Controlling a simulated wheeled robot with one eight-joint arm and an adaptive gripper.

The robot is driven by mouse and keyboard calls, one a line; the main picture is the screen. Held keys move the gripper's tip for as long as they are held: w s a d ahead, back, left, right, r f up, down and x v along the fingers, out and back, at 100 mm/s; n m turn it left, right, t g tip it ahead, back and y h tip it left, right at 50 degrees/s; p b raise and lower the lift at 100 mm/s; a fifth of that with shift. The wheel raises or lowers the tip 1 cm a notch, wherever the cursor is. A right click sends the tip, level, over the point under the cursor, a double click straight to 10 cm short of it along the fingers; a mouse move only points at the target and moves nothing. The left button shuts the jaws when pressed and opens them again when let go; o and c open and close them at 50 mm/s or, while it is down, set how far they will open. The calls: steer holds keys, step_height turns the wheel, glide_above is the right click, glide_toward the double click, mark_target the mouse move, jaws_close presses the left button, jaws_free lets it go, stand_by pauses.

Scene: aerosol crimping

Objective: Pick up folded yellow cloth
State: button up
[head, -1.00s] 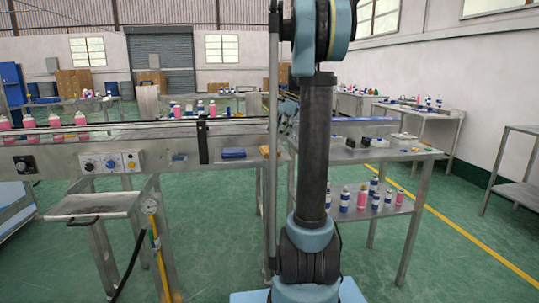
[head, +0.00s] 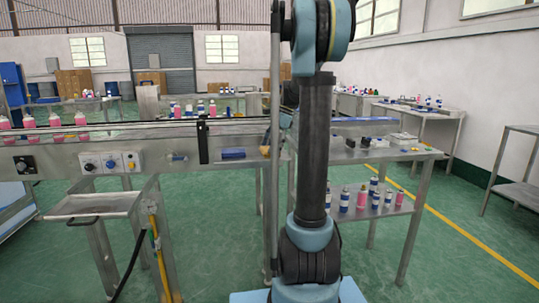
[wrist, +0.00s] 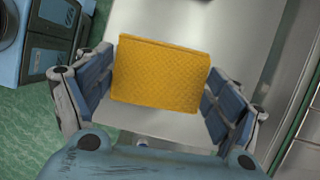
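The folded yellow cloth (wrist: 160,75) fills the middle of the wrist view, with a quilted texture and a fold along its top edge. My gripper (wrist: 163,80) has one blue-padded finger on each side of it. The cloth's side edges lie close against both pads; whether they are pressed on it is unclear. A bare pale metal surface shows below the cloth. In the head view only a small yellow patch of the cloth (head: 265,150) shows left of my arm, on or near the bench. My gripper is hidden there.
A conveyor (head: 70,137) with pink bottles runs along the left. A blue item (head: 233,153) sits left of the cloth. Several bottles stand on the lower shelf (head: 395,209) of the right bench. Dark small items lie on that bench's top. Green floor is open in front.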

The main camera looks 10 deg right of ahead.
steer(key=shift+c, duration=0.3)
step_height(320, 180, up, 10)
steer(key=o, duration=0.4)
steer(key=c, duration=0.4)
